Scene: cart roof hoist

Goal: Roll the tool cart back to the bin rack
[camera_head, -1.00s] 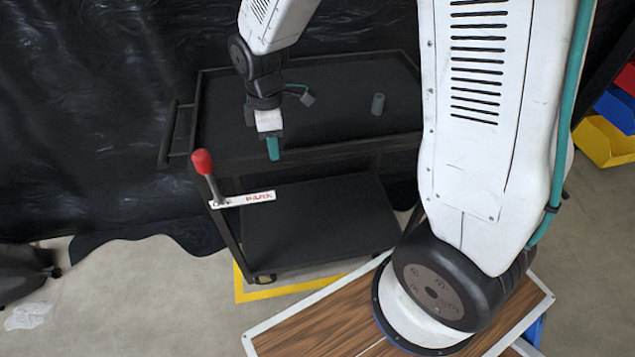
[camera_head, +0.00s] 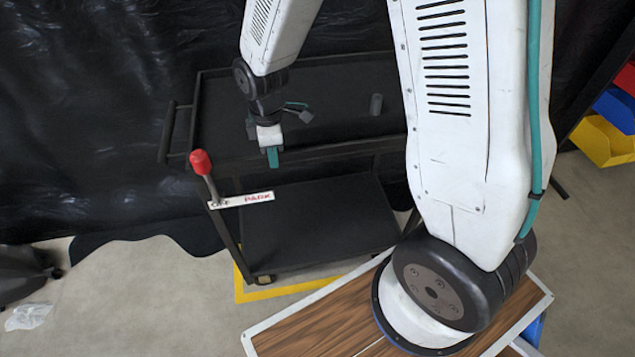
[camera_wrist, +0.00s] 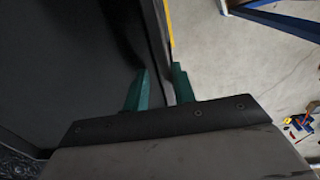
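The black two-shelf tool cart (camera_head: 325,225) stands in front of the dark sheeting, its push handle (camera_head: 168,135) at the left. A lever with a red knob (camera_head: 201,162) rises at its front left, by the left end of a white label; PARK reads at the label's right end. My gripper (camera_head: 272,158) is at the front edge of the cart's top tray. In the wrist view my gripper's teal fingers (camera_wrist: 160,85) are apart, with the tray's dark rim (camera_wrist: 158,45) running between them; I see no clear contact. Red, blue and yellow bins (camera_head: 603,142) of the rack show at the right.
Yellow tape (camera_head: 290,291) marks the floor under the cart's front. A crumpled clear sheet (camera_head: 28,316) lies at the lower left beside a dark object (camera_head: 22,275). Floor between cart and bins looks partly open.

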